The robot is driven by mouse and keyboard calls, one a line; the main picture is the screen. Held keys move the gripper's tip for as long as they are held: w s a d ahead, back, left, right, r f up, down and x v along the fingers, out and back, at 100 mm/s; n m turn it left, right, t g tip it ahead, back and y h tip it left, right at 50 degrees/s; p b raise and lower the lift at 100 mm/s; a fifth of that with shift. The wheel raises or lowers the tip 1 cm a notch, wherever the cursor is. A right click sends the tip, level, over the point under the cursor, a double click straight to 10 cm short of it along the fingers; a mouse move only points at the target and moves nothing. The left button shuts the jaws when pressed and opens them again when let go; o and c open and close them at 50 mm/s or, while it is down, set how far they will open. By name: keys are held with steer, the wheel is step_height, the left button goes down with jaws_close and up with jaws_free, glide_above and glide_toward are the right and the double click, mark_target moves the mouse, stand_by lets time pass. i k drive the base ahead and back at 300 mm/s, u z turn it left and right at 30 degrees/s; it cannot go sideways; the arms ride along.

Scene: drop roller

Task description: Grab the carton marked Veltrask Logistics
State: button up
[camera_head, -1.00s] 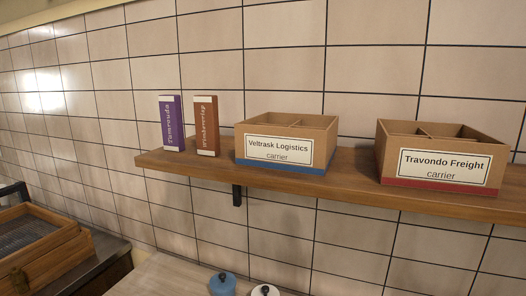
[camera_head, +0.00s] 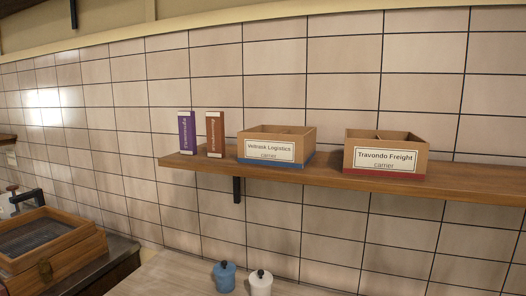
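The carton marked Veltrask Logistics (camera_head: 310,150) is an open brown box with inner dividers, a white label and a blue strip along its base. It stands upright on the wooden wall shelf (camera_head: 460,187), near the middle of the view. A similar carton marked Travondo Freight (camera_head: 416,152), with a red strip, stands to its right with a gap between them. My gripper is not in view.
A purple box (camera_head: 186,133) and a brown box (camera_head: 215,135) stand upright left of the Veltrask carton. Below are a blue jar (camera_head: 225,277) and a white jar (camera_head: 261,284) on a pale counter (camera_head: 170,278). A wooden case (camera_head: 60,258) sits at lower left.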

mark_target(282, 146)
steer(key=z, duration=0.15)
steer(key=i, duration=0.9)
steer(key=u, duration=0.1)
